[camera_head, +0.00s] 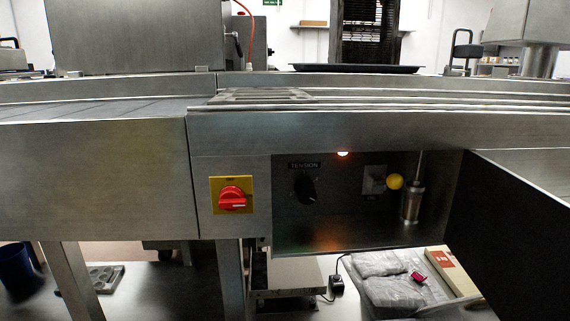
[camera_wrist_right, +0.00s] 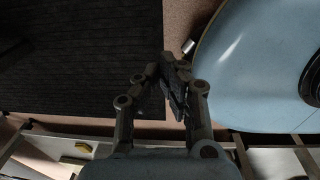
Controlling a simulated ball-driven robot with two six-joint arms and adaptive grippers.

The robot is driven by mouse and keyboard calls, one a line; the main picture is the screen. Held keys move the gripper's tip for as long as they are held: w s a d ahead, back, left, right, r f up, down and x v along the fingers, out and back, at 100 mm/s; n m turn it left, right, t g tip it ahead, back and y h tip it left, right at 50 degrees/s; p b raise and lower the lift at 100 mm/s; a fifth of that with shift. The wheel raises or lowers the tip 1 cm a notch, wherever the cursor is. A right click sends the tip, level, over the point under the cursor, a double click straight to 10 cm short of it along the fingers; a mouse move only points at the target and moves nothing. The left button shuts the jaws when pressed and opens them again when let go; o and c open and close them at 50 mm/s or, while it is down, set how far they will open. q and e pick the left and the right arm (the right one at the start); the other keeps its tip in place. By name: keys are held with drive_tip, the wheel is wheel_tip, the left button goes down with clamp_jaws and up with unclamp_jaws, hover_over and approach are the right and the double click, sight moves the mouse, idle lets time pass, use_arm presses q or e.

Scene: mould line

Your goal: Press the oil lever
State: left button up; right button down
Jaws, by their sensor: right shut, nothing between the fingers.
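In the head view, an open recess in the steel machine front holds a small grey block (camera_head: 375,181) with a yellow ball knob (camera_head: 395,181) at its right side, which looks like the oil lever. A metal cylinder (camera_head: 411,204) with a thin upright rod stands just right of the knob. Neither gripper shows in the head view. In the right wrist view, my right gripper (camera_wrist_right: 173,75) is shut and empty, with a dark mat and brown floor behind it, and the lever is not in that view. My left gripper is not in view.
A black TENSION knob (camera_head: 305,189) sits left in the recess. A red rotary switch (camera_head: 232,198) on a yellow plate is further left. A dark open door panel (camera_head: 515,225) flanks the recess on the right.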

idle(0.5)
drive_tip(key=m+t+p, duration=0.3)
drive_tip(key=t+p, duration=0.8)
drive_tip(key=t, duration=0.8)
approach(386, 181)
drive_tip(key=s+d+r, duration=0.2)
drive_tip(key=s+r, duration=0.2)
drive_tip(key=r, duration=0.1)
drive_tip(key=shift+d, duration=0.1)
drive_tip(key=shift+f, duration=0.1)
drive_tip(key=w+r, duration=0.1)
drive_tip(key=w, duration=0.9)
drive_tip(key=shift+d+r, duration=0.15)
